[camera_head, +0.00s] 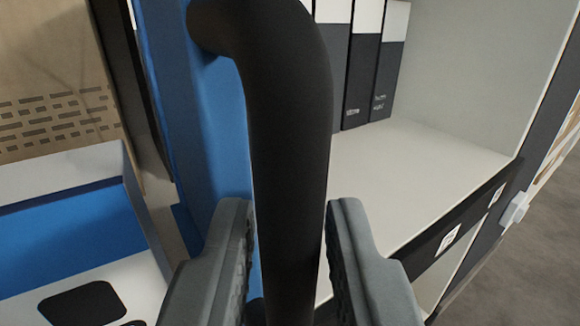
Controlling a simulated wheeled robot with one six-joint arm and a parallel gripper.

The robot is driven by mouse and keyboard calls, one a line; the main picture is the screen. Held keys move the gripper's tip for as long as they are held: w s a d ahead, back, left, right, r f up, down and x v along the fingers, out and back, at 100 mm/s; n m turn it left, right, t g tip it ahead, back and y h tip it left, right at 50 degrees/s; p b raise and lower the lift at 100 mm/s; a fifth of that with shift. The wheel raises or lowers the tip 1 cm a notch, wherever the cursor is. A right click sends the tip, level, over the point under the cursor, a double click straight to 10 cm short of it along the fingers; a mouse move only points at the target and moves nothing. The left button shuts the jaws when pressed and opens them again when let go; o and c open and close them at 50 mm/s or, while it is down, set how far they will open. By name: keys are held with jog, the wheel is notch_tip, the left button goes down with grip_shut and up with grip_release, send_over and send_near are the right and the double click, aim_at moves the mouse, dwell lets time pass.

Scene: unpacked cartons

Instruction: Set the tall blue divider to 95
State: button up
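The tall blue divider (217,110) stands upright at the upper left of the middle, seen at a steep angle. A thick black curved handle (290,120) is fixed to its upper part and runs down the middle of the view. My gripper (290,205) has one grey finger on each side of this handle. The fingers are apart, with narrow gaps beside the handle lower down, so they look open around it. The divider's lower part is hidden behind the handle and the left finger. No number or scale reading can be made out.
A pale shelf (415,165) lies to the right, with several dark-and-white binders (361,75) at its back. A dark front strip (460,225) carries white labels. At left are a white box with blue inside (60,235) and a slotted brown panel (50,110). Grey floor shows at lower right.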

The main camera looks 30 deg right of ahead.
jog(key=shift+w+d, duration=0.3)
jog(key=shift+w, duration=0.15)
grip_shut()
jog(key=shift+d, duration=0.1)
jog(key=d, duration=3.7)
jog(key=shift+d, duration=0.3)
jog(key=shift+r, duration=0.1)
